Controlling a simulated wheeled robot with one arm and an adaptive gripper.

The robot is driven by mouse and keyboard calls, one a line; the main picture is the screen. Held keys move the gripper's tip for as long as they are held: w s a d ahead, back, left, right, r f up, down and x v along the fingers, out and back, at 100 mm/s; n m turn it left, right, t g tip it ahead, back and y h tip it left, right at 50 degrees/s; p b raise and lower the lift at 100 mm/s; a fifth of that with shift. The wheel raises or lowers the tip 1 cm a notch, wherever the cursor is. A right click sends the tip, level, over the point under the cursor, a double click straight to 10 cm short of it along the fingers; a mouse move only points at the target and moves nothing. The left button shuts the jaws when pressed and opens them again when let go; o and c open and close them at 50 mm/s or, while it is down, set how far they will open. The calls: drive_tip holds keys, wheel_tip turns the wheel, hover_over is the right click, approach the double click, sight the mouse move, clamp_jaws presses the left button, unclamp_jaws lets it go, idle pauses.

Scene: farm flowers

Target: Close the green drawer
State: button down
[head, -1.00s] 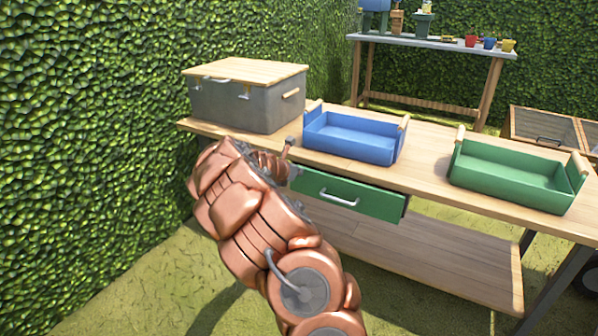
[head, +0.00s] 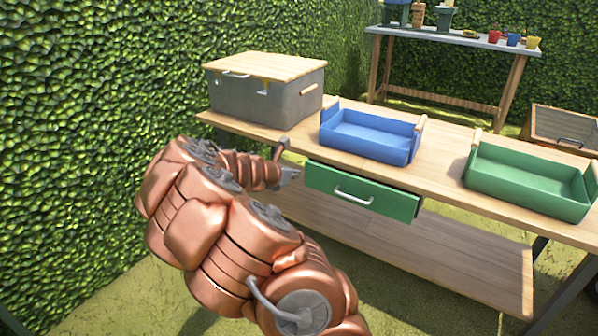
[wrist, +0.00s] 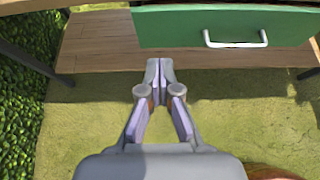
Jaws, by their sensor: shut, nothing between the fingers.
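The green drawer (head: 380,196) sits under the wooden tabletop, its front standing out a little from the table. A pale handle (head: 354,197) is on its front. In the wrist view the drawer front (wrist: 165,27) is at the top, with its handle (wrist: 235,40) to the right of my fingers. My gripper (head: 292,173) is near the drawer's left end in the head view. In the wrist view my gripper (wrist: 160,66) is shut and empty, its fingertips below the drawer front in the picture. I cannot tell whether they touch it.
On the table (head: 437,160) stand a grey box with a wooden lid (head: 255,100), a blue tray (head: 367,145) and a green tray (head: 525,190). A lower shelf (head: 450,255) lies beneath. A hedge (head: 90,100) rises on the left. Grass (wrist: 235,120) lies below my gripper.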

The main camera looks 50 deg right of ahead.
drive_tip(key=shift+a+r, duration=0.2)
drive_tip(key=shift+a, duration=0.1)
drive_tip(key=c, duration=1.8)
unclamp_jaws()
drive_tip(key=shift+s+a, duration=0.1)
drive_tip(key=shift+o, duration=1)
drive_tip(key=shift+s+f, duration=0.2)
drive_tip(key=shift+o, duration=0.6)
drive_tip(key=s+d+f+m+g+h+b, duration=0.1)
drive_tip(key=s+d+f+m+g, duration=0.2)
drive_tip(key=s+f+m, duration=0.2)
drive_tip(key=shift+s+f+m, duration=0.3)
drive_tip(key=shift+m, duration=0.7)
drive_tip(key=m+g+h+b, duration=0.2)
drive_tip(key=m+g, duration=0.1)
drive_tip(key=m, duration=0.4)
approach(351, 198)
drive_tip(key=d, duration=0.1)
wheel_tip(351, 198, down, 4)
drive_tip(key=d+m+h+b, duration=0.1)
drive_tip(key=m+h, duration=0.3)
drive_tip(key=m, duration=0.5)
drive_tip(key=shift+g, duration=0.5)
drive_tip(key=shift+b+x, duration=1.1)
drive_tip(key=shift+x, duration=3.2)
drive_tip(key=shift+s+a+r, duration=0.1)
drive_tip(key=shift+s, duration=0.1)
clamp_jaws()
